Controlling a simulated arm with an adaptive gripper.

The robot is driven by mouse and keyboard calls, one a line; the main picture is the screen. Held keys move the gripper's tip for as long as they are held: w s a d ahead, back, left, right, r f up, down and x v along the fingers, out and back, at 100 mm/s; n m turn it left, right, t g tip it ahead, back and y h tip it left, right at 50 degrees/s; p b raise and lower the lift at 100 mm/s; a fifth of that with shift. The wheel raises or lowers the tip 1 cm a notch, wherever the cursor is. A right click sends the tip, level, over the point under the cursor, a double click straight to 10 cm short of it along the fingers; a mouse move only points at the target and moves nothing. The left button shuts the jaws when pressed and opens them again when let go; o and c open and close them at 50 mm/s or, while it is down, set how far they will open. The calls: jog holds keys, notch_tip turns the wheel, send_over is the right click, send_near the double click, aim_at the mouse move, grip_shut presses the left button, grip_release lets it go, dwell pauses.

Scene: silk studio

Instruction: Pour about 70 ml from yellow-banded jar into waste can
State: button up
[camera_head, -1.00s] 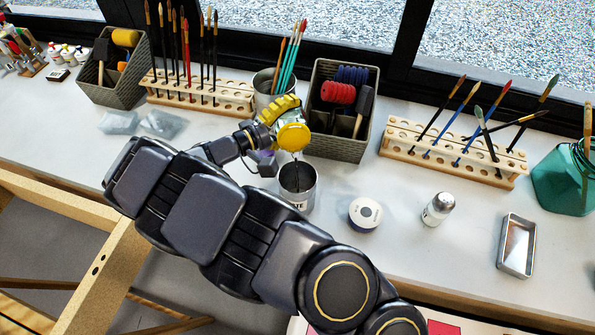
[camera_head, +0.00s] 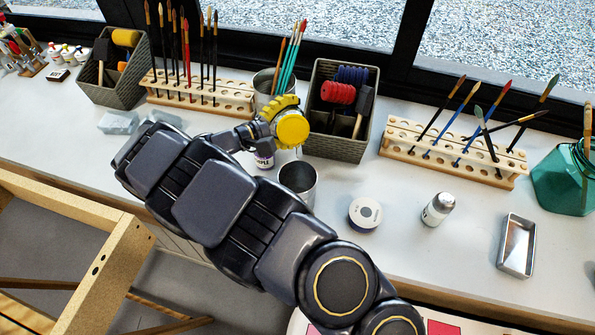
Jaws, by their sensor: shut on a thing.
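The yellow-banded jar (camera_head: 292,129) is held over the bench, with a round yellow face toward the camera. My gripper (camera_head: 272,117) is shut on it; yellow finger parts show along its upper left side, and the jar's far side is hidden. The waste can (camera_head: 297,178) is an open grey metal can standing on the bench, just below the jar in the picture. My arm covers its lower left part and its label. The jar and can look apart. No stream shows between them, and the liquid level in either cannot be told.
A small purple-and-white labelled bottle (camera_head: 264,160) stands close left of the can. A grey basket (camera_head: 338,148) is right behind the jar. A brush can (camera_head: 264,83) and wooden brush rack (camera_head: 200,92) stand behind. A round white-topped container (camera_head: 365,213) sits to the right.

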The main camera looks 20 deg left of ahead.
jog(key=n, duration=0.1)
jog(key=r+n+g, duration=0.1)
jog(key=n, duration=0.1)
jog(key=shift+s+d+r, duration=0.1)
jog(key=shift+s+r, duration=0.05)
jog(key=shift+s, duration=0.05)
dwell(1.9)
jog(key=shift+r+n+g, duration=0.25)
jog(key=shift+n+g, duration=0.15)
jog(key=shift+n, duration=0.1)
jog(key=shift+w+f+n+g, duration=0.3)
jog(key=shift+f+n, duration=0.1)
jog(key=shift+f, duration=0.2)
jog(key=shift+w+f+n+g, duration=0.2)
jog(key=shift+f+n+g, duration=0.15)
jog(key=shift+f, duration=0.25)
jog(key=shift+w+a+r+n+g, duration=0.4)
jog(key=shift+w+r+n+g, duration=0.25)
jog(key=shift+n, duration=0.4)
jog(key=shift+w+a+r+n+g+h, duration=0.2)
jog(key=shift+r+n+g+h, duration=0.25)
jog(key=shift+n, duration=0.45)
jog(key=shift+r, duration=0.1)
jog(key=shift+r, duration=0.1)
